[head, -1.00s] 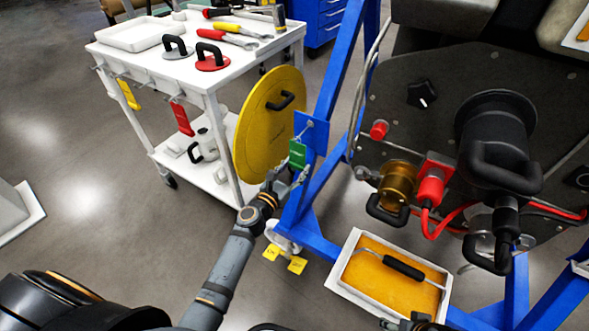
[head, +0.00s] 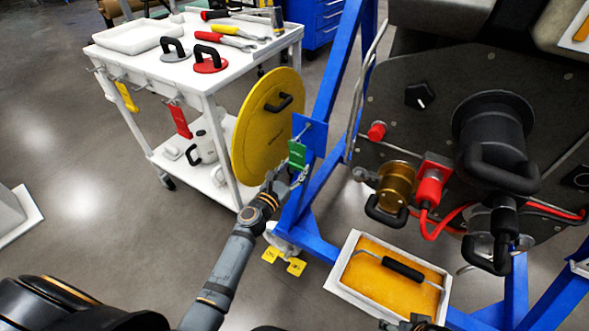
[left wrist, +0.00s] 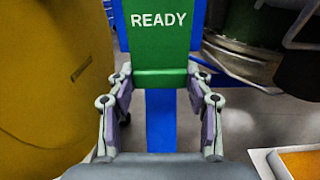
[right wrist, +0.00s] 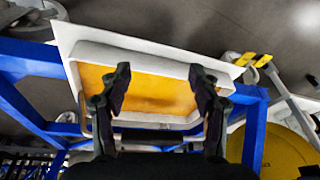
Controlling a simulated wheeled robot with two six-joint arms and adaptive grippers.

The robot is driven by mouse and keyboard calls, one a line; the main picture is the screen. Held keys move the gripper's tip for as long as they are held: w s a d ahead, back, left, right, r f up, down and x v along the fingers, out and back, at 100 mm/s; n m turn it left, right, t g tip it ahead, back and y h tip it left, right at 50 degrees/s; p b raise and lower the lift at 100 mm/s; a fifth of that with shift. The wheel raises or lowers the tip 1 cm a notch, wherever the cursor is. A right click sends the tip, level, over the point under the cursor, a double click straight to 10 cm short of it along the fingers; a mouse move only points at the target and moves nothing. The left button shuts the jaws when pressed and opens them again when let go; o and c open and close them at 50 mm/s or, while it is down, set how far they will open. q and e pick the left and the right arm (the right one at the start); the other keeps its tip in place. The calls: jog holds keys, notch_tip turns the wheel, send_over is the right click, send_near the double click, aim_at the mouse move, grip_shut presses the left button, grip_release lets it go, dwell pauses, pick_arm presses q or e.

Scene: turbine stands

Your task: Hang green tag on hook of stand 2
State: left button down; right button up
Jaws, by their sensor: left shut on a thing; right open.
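The green tag (head: 297,155) hangs upright at the blue plate (head: 311,134) on the stand's blue post. In the left wrist view the green tag (left wrist: 160,38) reads "READY" and its lower edge lies between the fingers. My left gripper (head: 277,180) is shut on the tag's lower end. A small hook or pin shows on the blue plate above the tag. I cannot tell whether the tag's loop is around it. My right gripper (right wrist: 158,82) is open and empty above the orange-filled tray (right wrist: 85,55).
A large yellow disc (head: 262,130) stands close left of the left gripper. The blue stand frame (head: 333,90) and the dark turbine panel (head: 400,105) are to the right. A white cart (head: 150,65) holds tools, with red and yellow tags (head: 181,121) on its side.

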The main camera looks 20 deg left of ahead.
pick_arm(q)
jog(key=shift+w, duration=0.1)
jog(key=shift+c, duration=2.3)
grip_release()
jog(key=shift+o, duration=0.7)
jog(key=shift+v, duration=1.85)
jog(key=v, duration=0.3)
jog(key=shift+b, duration=0.3)
